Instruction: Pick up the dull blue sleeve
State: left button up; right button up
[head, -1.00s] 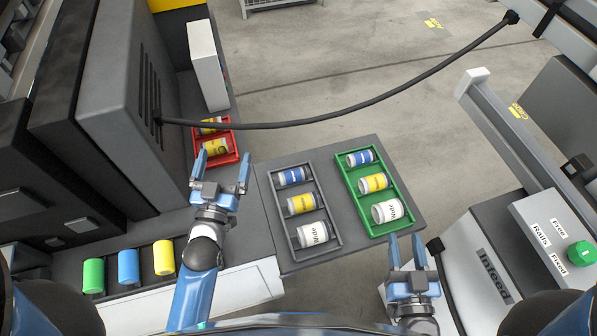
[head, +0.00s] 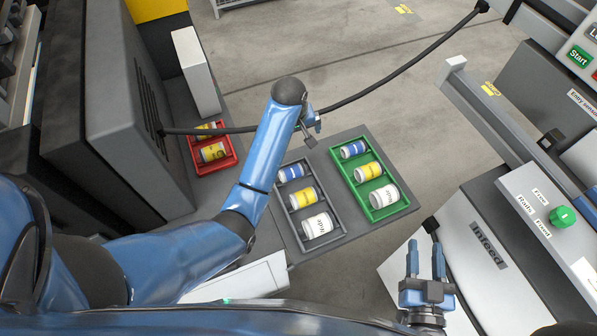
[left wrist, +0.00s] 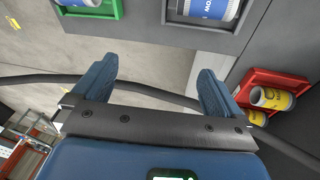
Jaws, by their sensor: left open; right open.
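Two blue-banded white cylinders are in view. One (head: 291,173) lies in the far slot of the grey tray, and the other (head: 353,150) lies in the far slot of the green tray. The frames do not settle which is the dull blue sleeve. The grey-tray one shows partly at the top of the left wrist view (left wrist: 207,9). My left gripper (head: 310,125) is just beyond the grey tray, partly hidden by its own wrist. In the left wrist view its jaws (left wrist: 155,78) are open and empty. My right gripper (head: 425,258) is open and empty at lower right.
The grey tray (head: 328,243) and green tray (head: 398,209) also hold yellow and white cylinders. A red tray (head: 228,165) stands left. A black cable (head: 385,82) runs behind the trays, close to my left gripper. A control box (head: 540,205) is at right.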

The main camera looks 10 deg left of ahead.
aim_at(292, 169)
pick_arm(q)
jog(key=s+f+g, duration=0.1)
jog(key=s+f+n+g+b, duration=0.1)
jog(key=s+f, duration=0.1)
jog(key=s+a+f+g+b, duration=0.1)
jog(key=s+f, duration=0.1)
jog(key=shift+s+n+y, duration=0.2)
jog(key=shift+n+y, duration=0.1)
jog(key=shift+y, duration=0.1)
jog(key=shift+f, duration=0.35)
jog(key=shift+f+p, duration=0.3)
jog(key=shift+f, duration=0.3)
jog(key=shift+f+p, duration=0.75)
jog(key=shift+f, duration=1.25)
jog(key=shift+a+f, duration=0.1)
jog(key=shift+f, duration=0.6)
jog(key=c, duration=1)
